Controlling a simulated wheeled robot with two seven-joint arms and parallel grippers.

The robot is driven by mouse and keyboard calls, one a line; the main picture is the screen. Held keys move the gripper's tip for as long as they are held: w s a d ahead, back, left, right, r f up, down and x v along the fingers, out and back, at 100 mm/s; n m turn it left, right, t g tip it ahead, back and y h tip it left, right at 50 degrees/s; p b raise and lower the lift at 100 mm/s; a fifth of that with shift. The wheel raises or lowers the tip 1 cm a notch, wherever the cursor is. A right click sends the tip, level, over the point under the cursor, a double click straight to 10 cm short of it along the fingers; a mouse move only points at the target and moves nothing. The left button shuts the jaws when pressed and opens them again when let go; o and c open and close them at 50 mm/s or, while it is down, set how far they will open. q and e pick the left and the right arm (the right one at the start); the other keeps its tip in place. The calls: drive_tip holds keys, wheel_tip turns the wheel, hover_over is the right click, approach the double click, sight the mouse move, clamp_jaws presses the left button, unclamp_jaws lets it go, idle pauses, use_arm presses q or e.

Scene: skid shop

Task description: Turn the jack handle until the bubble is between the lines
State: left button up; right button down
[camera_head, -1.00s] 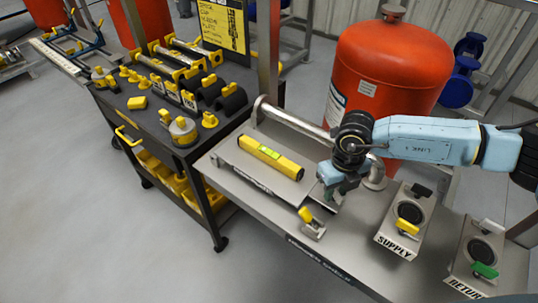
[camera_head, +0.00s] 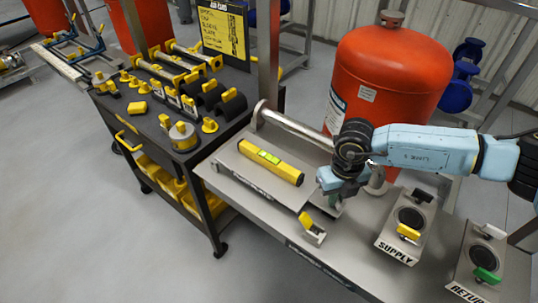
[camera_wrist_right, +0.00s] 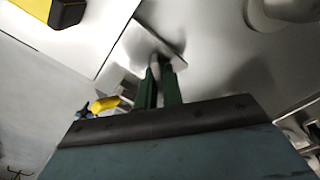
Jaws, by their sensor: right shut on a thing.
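A yellow spirit level (camera_head: 271,162) with a green vial lies on a grey plate (camera_head: 228,173) on the metal bench in the head view. Its bubble is too small to place against the lines. My right gripper (camera_head: 334,203) is low beside the plate's right end, its fingers pointing down. In the right wrist view its green fingers (camera_wrist_right: 163,88) are closed on a thin pale rod, the jack handle (camera_wrist_right: 155,66). The rest of the jack is mostly hidden by the gripper. A dark end of the level (camera_wrist_right: 68,12) shows at the upper left there. My left gripper is out of view.
A small metal block with a yellow lever (camera_head: 312,230) stands just in front of the gripper. SUPPLY (camera_head: 405,224) and RETURN (camera_head: 479,262) valve blocks stand to the right. A red tank (camera_head: 388,80) rises behind. A tool cart (camera_head: 172,140) stands left.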

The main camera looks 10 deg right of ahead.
drive_tip(key=shift+m, duration=1.2)
drive_tip(key=m+p, duration=0.1)
drive_tip(key=m, duration=0.1)
drive_tip(key=shift+s+m, duration=0.1)
drive_tip(key=shift+m, duration=0.6)
drive_tip(key=shift+f, duration=0.1)
